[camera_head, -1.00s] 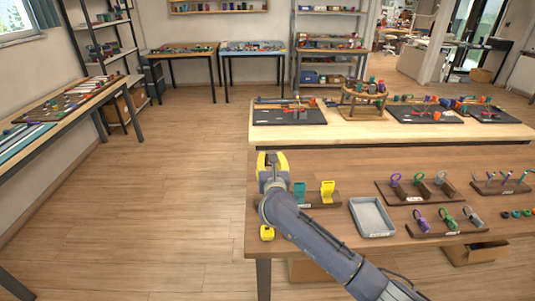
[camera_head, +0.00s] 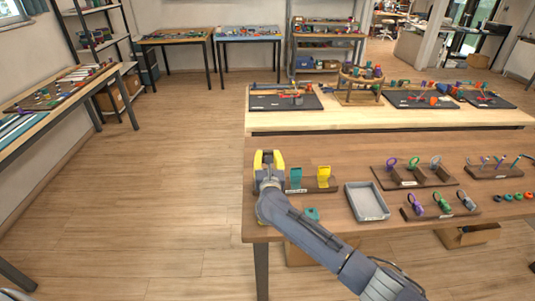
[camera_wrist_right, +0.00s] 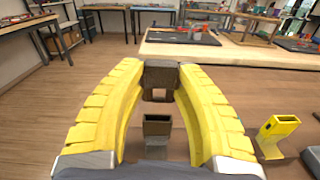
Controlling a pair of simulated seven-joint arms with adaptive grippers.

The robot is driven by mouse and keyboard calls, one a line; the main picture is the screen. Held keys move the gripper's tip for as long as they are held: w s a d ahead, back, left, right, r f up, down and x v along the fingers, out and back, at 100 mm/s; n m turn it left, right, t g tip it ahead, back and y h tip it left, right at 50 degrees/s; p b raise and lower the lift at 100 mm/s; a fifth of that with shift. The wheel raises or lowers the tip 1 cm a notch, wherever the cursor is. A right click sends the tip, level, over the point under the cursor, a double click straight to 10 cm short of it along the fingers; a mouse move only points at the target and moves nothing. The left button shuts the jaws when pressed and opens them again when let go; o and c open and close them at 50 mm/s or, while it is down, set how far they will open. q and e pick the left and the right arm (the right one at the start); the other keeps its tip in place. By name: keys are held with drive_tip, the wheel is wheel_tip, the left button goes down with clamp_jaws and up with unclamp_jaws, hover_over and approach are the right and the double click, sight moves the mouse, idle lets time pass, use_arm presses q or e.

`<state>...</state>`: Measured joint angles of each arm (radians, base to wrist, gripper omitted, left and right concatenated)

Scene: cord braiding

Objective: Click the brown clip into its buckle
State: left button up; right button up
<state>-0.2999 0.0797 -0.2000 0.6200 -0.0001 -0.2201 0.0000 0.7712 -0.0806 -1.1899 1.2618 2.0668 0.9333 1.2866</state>
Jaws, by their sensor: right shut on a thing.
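My right gripper (camera_head: 268,156) is above the left end of the buckle stand (camera_head: 318,189). In the right wrist view its yellow fingers (camera_wrist_right: 160,78) are shut on the brown clip (camera_wrist_right: 160,73), which has a square opening. The brown buckle (camera_wrist_right: 158,124) stands below and nearer in that view, with its socket open at the top. The clip appears apart from it, though the height gap is hard to judge. In the head view the gripper and arm hide the brown buckle. My left gripper is not in view.
A teal buckle (camera_head: 295,175) and a yellow buckle (camera_head: 323,172) stand to the right; the yellow one also shows in the wrist view (camera_wrist_right: 275,132). A teal clip (camera_head: 312,213) lies in front. A grey tray (camera_head: 367,214) and ring racks (camera_head: 413,182) lie farther right.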

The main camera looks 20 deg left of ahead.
drive_tip(key=shift+f, duration=1.2)
drive_tip(key=shift+f, duration=0.1)
drive_tip(key=shift+s, duration=0.15)
idle(0.3)
drive_tip(key=shift+o, duration=1.1)
clamp_jaws()
drive_tip(key=shift+f, duration=1.45)
